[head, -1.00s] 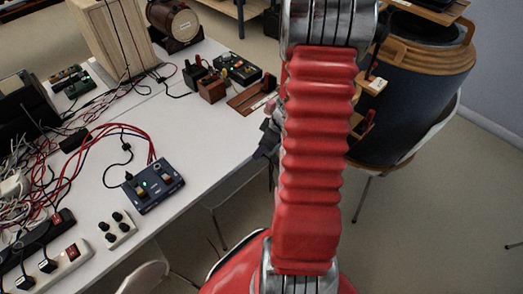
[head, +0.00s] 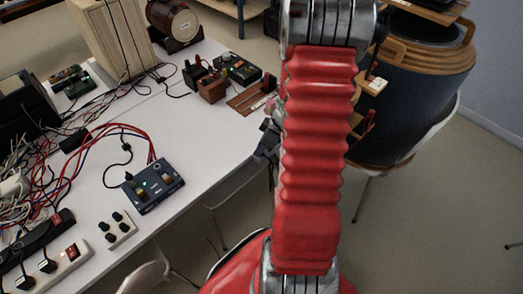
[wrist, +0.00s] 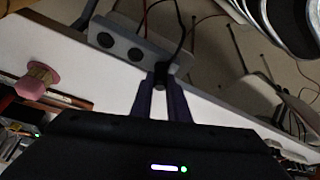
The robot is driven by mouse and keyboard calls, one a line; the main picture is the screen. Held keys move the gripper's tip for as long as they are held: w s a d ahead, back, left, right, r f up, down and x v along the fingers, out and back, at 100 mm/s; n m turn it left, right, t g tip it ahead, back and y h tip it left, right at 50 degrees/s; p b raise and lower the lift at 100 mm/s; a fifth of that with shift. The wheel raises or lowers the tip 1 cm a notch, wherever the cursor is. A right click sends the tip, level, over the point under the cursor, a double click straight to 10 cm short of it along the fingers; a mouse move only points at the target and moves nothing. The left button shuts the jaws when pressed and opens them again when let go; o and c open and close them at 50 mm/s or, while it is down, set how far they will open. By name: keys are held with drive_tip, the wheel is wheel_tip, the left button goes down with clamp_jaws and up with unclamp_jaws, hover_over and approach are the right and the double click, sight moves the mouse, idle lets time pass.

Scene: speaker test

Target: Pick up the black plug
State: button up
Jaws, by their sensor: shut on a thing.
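In the wrist view my gripper (wrist: 161,82) is shut on the black plug (wrist: 161,70), which sits between the two dark purple fingertips. A black cable (wrist: 180,22) runs up from the plug. Beside the plug is a grey strip with round dark sockets (wrist: 120,40). I cannot tell whether the plug touches the strip. In the head view my red arm covers most of the gripper and the plug is hidden.
The white table (head: 215,150) carries a blue control box (head: 152,186), a white knob panel (head: 117,229), tangled wires and a power strip (head: 68,262). A wooden box (head: 108,35) stands at the back. A dark barrel-shaped thing (head: 415,85) stands right of my arm.

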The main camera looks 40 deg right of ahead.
clamp_jaws()
drive_tip(key=shift+r, duration=0.4)
wheel_tip(320, 180, up, 27)
idle(0.4)
idle(0.6)
wheel_tip(320, 180, down, 8)
drive_tip(key=shift+f, duration=0.2)
idle(0.6)
idle(0.3)
